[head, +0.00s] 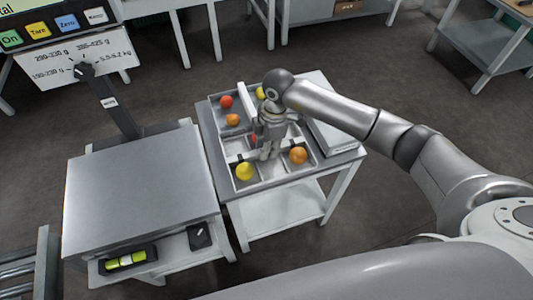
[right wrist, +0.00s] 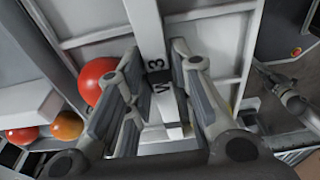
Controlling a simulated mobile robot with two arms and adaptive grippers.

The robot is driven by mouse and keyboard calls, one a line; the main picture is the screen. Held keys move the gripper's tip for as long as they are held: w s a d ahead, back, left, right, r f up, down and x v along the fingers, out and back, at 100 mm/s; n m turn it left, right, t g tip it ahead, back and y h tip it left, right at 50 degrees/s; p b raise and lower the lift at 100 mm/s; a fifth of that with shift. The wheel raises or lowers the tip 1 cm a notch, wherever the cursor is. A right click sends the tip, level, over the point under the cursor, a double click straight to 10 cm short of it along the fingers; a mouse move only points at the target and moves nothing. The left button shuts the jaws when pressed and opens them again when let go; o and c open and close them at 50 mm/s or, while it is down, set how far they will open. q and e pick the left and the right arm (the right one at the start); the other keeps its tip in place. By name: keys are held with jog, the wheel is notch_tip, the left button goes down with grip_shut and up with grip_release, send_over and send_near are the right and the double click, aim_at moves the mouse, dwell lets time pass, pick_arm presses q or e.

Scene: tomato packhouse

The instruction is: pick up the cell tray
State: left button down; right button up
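The cell tray (head: 222,158) is a pale, shallow tray with dividers. It lies on a small grey table, with red, orange and yellow tomatoes in several cells and other cells empty. My right gripper (head: 266,155) points down over the tray's middle and hides part of it. In the right wrist view my right gripper (right wrist: 160,98) has its fingers apart, one on each side of a light bar (right wrist: 150,35) marked "W 3". Narrow gaps seem to show between the fingers and the bar. A red tomato (right wrist: 98,80) is beside the left finger.
A grey box-like thing (head: 335,132) sits at the table's (head: 350,157) right side, close to the tray. A scale with a bare platform (head: 140,190) and a display post stands to the left. Other tables line the back; open floor lies right.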

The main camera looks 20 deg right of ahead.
jog(key=shift+f, duration=0.25)
dwell(0.4)
grip_shut()
